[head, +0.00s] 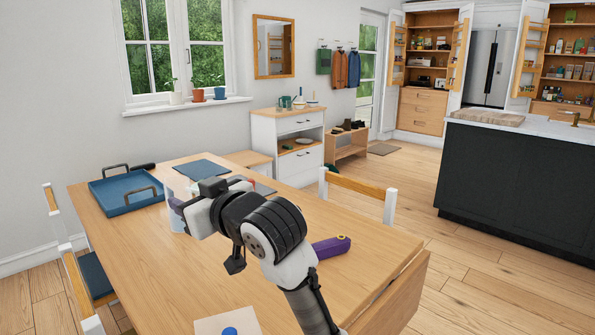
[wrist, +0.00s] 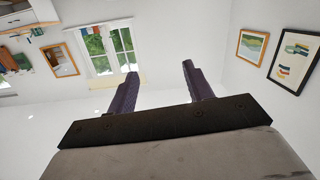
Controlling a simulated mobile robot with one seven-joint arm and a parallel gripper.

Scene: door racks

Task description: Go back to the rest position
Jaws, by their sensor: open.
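My gripper (wrist: 157,85) shows in the wrist view with its two dark fingers wide apart and nothing between them. In the head view my arm reaches over the wooden table (head: 345,280), and the wrist hides part of the tabletop. The gripper's fingers show only in part there, at the left end of the arm.
A blue tray (head: 128,192) with handles sits at the table's far left. A purple object (head: 331,247) lies right of my arm. A board with a blue item (head: 229,330) is at the near edge. Chairs (head: 358,186) flank the table. A dark island (head: 520,180) stands right.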

